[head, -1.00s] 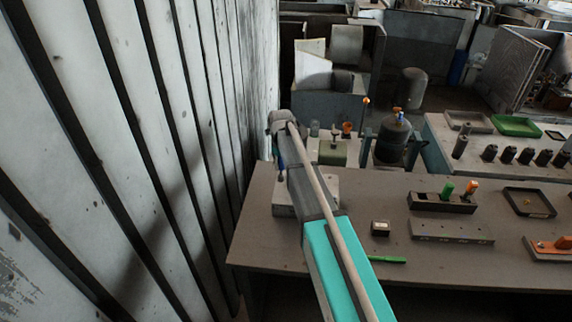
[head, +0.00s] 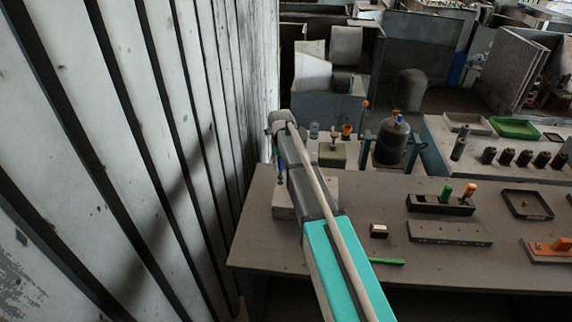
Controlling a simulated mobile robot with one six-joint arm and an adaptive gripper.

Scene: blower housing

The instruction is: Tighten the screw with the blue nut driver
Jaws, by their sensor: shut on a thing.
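The blue nut driver (head: 280,145) shows as a narrow, roughly upright blue strip at the left edge of my arm. My gripper (head: 281,164) is at the arm's far end, mostly hidden behind the arm, and shut on the driver. Below it a light grey block, seemingly the housing (head: 284,203), sits at the table's left end, partly covered by my arm. The driver's lower end is over this block. The screw cannot be made out, and I cannot tell whether the driver touches it.
The brown table (head: 330,255) carries a holder (head: 440,205) with green and orange handled tools, a drilled bar (head: 450,233), a small dark box (head: 379,231), a green pen-like thing (head: 387,261) and a dark tray (head: 527,204). A panelled wall (head: 130,150) stands close on the left.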

